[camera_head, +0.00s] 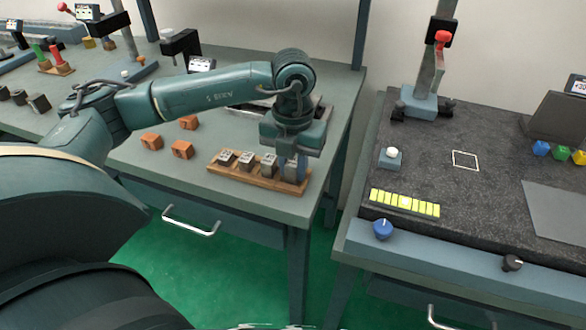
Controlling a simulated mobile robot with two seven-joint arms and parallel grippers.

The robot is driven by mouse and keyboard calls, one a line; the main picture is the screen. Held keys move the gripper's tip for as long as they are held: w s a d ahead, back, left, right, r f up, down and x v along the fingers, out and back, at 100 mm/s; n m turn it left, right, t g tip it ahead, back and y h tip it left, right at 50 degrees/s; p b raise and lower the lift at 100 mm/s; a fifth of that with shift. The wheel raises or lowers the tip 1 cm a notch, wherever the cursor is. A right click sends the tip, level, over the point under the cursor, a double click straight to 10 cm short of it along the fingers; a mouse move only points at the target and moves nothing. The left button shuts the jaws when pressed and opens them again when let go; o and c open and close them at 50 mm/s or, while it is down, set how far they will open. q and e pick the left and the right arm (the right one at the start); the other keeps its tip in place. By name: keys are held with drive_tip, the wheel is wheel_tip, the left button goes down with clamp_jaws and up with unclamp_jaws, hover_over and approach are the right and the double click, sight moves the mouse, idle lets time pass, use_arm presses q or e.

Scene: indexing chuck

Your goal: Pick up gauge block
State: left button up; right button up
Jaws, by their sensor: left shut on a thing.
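A wooden rack (216,166) lies near the front right corner of the left bench. It holds several small grey metal gauge blocks in a row, such as the leftmost block (227,156) and the one nearest the gripper (268,161). My left gripper (295,172) points down at the right end of the rack. It is shut on a gauge block there, which the fingers mostly hide. I cannot tell whether that block is clear of the rack. My right gripper is not in view.
Several orange blocks (182,150) lie left of the rack. A dark stone-topped bench (470,190) stands to the right across a gap. It bears a gauge stand (421,105), a white outlined square (465,160), a yellow strip (404,203) and a blue knob (383,229).

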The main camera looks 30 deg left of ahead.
use_arm(q)
clamp_jaws()
drive_tip(key=shift+r, duration=0.1)
